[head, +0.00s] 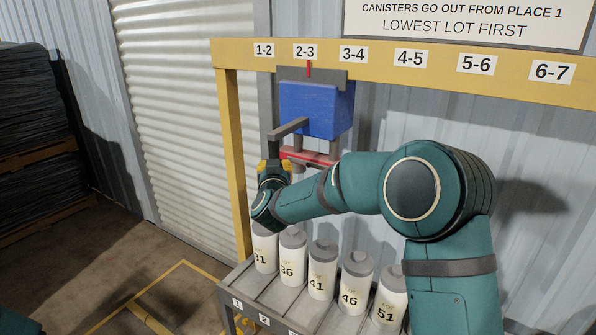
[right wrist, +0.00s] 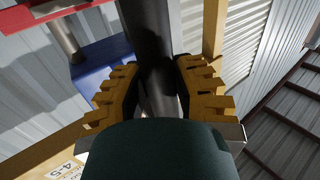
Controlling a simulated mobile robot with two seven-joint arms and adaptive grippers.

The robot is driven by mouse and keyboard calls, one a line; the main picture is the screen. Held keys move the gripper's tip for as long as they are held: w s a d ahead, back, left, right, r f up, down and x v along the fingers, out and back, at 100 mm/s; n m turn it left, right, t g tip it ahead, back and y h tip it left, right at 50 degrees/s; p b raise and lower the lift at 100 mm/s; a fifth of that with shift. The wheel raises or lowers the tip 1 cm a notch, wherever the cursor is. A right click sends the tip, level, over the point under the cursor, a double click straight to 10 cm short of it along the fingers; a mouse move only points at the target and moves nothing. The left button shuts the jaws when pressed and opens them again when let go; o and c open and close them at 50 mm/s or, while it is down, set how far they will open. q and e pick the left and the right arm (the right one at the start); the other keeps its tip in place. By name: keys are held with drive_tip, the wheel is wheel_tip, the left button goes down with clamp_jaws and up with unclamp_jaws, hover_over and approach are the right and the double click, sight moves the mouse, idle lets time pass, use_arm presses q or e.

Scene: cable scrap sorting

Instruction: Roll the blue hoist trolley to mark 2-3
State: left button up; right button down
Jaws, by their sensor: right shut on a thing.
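The blue hoist trolley (head: 312,108) hangs under the yellow beam (head: 390,64). Its thin red pointer (head: 308,69) stands just below the label 2-3 (head: 305,51). A dark grey handle (head: 290,128) reaches out from the trolley toward me and bends down. My right gripper (head: 272,166) is shut on the lower part of this handle. The right wrist view shows the dark bar (right wrist: 148,45) between the yellow fingers (right wrist: 160,95), with the blue body (right wrist: 95,75) beside it. A red bar (head: 308,157) hangs below the trolley. My left gripper is not in view.
Several white canisters, such as lot 36 (head: 292,258) and lot 46 (head: 355,287), stand in a grey rack (head: 240,275) below the trolley. Yellow posts (head: 233,150) carry the beam. Dark stacked sheets (head: 35,110) stand at far left. The floor between is clear.

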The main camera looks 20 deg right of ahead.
drive_tip(key=shift+w+a, duration=0.75)
drive_tip(key=c, duration=0.7)
unclamp_jaws()
drive_tip(key=shift+d, duration=0.1)
drive_tip(key=v, duration=1.2)
drive_tip(key=shift+s, duration=0.1)
